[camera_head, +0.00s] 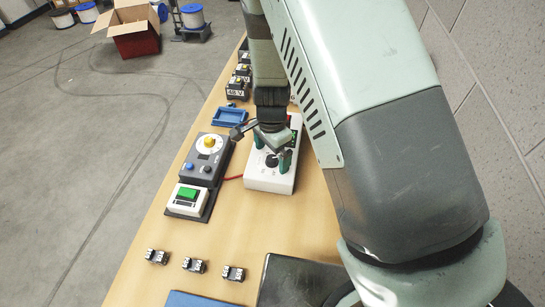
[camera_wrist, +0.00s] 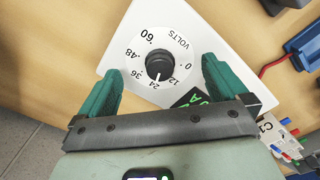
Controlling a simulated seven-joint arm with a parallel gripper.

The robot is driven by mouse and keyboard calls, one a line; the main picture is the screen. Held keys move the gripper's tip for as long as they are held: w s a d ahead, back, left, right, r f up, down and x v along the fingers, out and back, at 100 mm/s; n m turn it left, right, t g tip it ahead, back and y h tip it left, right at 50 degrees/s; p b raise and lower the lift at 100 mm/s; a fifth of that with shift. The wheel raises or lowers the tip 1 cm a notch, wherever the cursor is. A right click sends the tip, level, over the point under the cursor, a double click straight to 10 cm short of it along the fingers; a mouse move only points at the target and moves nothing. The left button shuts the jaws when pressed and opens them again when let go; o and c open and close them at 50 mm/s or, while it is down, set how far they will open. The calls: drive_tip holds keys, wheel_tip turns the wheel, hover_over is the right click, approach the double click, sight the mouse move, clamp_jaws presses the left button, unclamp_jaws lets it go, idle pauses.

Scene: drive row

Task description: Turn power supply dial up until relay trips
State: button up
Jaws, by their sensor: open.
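The power supply (camera_head: 268,182) is a white box on the bench, and its top face (camera_wrist: 112,58) fills the wrist view's middle. Its black dial (camera_wrist: 159,65) sits in a ring marked VOLTS, 0 to 60, with the white pointer mark near 24. A green-lit display (camera_wrist: 191,98) is partly hidden by my gripper. My gripper (camera_wrist: 160,66) is open, one green finger on either side of the dial, with gaps visible. In the head view my gripper (camera_head: 271,153) is over the box. I cannot tell which part is the relay under test.
A red wire (camera_head: 233,178) runs beside the supply. A blue tray (camera_head: 230,117) and black modules (camera_head: 238,88) lie behind. Small black modules (camera_head: 195,265) sit in front.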

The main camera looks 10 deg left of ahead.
sight(272, 158)
drive_tip(key=shift+r, duration=3.3)
drive_tip(key=shift+f+n, duration=1.2)
drive_tip(key=shift+f, duration=1.15)
drive_tip(key=n, duration=0.3)
drive_tip(key=shift+f, duration=0.1)
drive_tip(key=shift+f, duration=1.1)
